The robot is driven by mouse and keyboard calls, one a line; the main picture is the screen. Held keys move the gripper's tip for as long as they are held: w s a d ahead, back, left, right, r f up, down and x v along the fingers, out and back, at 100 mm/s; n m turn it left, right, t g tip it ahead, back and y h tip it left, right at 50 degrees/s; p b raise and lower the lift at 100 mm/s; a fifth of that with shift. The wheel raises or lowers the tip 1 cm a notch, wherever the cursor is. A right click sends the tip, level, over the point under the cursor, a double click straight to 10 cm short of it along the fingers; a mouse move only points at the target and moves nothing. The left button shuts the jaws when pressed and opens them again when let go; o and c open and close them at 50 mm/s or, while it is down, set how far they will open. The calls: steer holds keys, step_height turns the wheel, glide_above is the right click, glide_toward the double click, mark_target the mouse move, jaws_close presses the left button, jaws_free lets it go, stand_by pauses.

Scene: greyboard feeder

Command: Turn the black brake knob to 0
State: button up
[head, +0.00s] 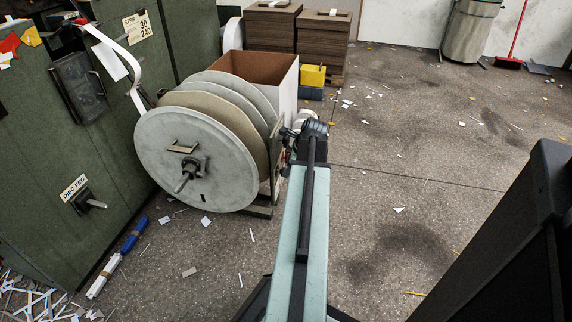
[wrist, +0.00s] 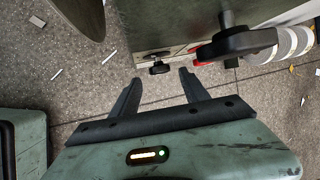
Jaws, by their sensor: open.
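In the wrist view, a small black lobed knob (wrist: 158,66) sits on the edge of a pale panel (wrist: 178,50), just beyond the fingertips. It is most likely the brake knob; its scale and 0 mark cannot be read. My gripper (wrist: 158,82) is open and empty, with one dark finger to each side of the knob's line and a visible gap before it. In the head view my arm (head: 308,220) reaches forward to the right side of the reel stand, and it hides the gripper and the knob.
A larger black handle (wrist: 235,42) and a red part (wrist: 200,62) are right of the knob. The reel with pale discs (head: 195,160) stands left of my arm. A green cabinet (head: 60,170) is further left. Scrap-strewn floor (head: 420,170) lies open to the right.

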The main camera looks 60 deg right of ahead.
steer(key=p+v, duration=0.2)
steer(key=v, duration=0.1)
steer(key=shift+s+r, duration=0.15)
steer(key=shift+r, duration=0.15)
steer(key=m+g+y, duration=0.1)
steer(key=g+y, duration=0.1)
steer(key=y, duration=0.3)
glide_toward(281, 171)
steer(key=d+f, duration=0.2)
steer(key=b+x, duration=0.7)
steer(key=shift+s+a+f, duration=0.15)
steer(key=shift+s+a, duration=0.05)
steer(key=shift+a, duration=0.2)
